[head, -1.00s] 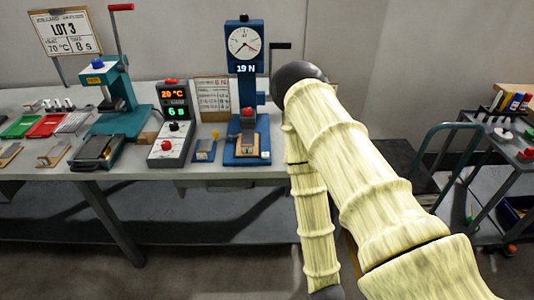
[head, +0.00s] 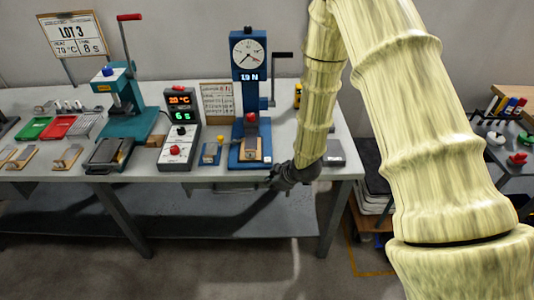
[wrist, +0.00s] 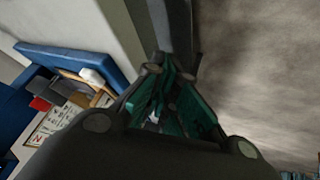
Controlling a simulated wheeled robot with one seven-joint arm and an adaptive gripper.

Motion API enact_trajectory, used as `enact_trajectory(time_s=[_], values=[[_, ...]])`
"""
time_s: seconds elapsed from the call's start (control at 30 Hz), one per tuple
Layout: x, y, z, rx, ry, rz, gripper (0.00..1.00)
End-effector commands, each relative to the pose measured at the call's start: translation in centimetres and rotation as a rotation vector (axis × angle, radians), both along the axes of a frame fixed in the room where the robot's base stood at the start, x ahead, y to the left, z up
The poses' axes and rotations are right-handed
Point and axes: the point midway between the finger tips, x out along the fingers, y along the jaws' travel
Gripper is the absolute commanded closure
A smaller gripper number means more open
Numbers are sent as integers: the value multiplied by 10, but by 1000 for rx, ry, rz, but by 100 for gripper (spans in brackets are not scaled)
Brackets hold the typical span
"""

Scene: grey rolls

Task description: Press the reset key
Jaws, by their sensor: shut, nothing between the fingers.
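The blue test stand (head: 250,105) has a round dial and a display that seems to read 1.9 N. It stands upright near the table's front edge, with a red-topped part on its base. Left of it is a small blue box with a yellow knob (head: 211,153). Further left is a control box (head: 180,130) with a red button (head: 175,150). I cannot read which one is the reset key. My gripper (head: 273,181) is shut and empty, just right of the stand's base at the table's front edge. In the wrist view, the stand's blue base (wrist: 75,55) is left of my gripper (wrist: 172,75).
The grey table (head: 60,180) also holds a teal press (head: 125,100), green and red trays (head: 58,127) and a paper chart (head: 217,103). A crank handle (head: 283,55) sticks out right of the stand. A cart (head: 510,150) stands at the right.

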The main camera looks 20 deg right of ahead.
Motion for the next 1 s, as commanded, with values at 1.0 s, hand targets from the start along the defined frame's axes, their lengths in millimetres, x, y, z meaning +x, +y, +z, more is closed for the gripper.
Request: enact_trajectory(time_s=[1.0], values=[[99, -7, 144, -145, -257, 269, 100]])
